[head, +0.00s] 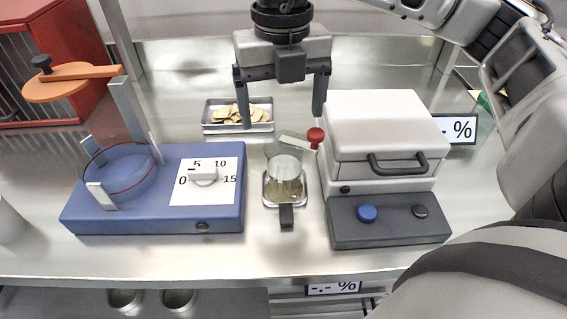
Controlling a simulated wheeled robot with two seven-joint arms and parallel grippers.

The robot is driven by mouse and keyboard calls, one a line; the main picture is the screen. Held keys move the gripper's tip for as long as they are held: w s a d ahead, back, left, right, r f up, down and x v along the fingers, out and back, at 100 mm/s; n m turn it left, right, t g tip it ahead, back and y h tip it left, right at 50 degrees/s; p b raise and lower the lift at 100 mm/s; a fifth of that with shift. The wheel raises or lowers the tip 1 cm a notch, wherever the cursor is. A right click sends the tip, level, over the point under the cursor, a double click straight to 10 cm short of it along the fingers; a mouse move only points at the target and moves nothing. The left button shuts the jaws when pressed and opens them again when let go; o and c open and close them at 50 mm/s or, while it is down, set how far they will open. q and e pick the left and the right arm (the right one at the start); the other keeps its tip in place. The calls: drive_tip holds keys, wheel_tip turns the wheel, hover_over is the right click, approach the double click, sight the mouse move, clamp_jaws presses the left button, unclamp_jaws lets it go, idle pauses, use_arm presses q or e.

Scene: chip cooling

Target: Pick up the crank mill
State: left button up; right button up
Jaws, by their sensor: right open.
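A small glass-bodied device that I take for the crank mill (285,168) stands in the middle of the steel counter. A red knob (315,137) shows at its upper right, and a small metal dish with a black handle (286,215) is at its base. My right gripper (281,120) is above and behind it in the picture. Its two fingers point down, wide apart, with nothing between them. The exact gap between fingertips and mill is hard to judge. My left gripper is out of view.
A blue scale-like device (215,222) with a ring holder stands left. A white lidded box on a grey base (385,225) stands close on the mill's right. A metal tray (208,127) of chips lies behind. An orange disc (58,90) with a black knob is far left, before a red cabinet (75,30).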

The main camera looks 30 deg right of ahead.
sight(285, 138)
wheel_tip(285, 138, down, 4)
drive_tip(key=shift+r, duration=0.25)
drive_tip(key=shift+d+f+p, duration=0.15)
drive_tip(key=shift+f+p, duration=0.5)
drive_tip(key=shift+f, duration=2.05)
drive_tip(key=c, duration=1.3)
drive_tip(key=shift+o, duration=0.2)
drive_tip(key=shift+r, duration=0.1)
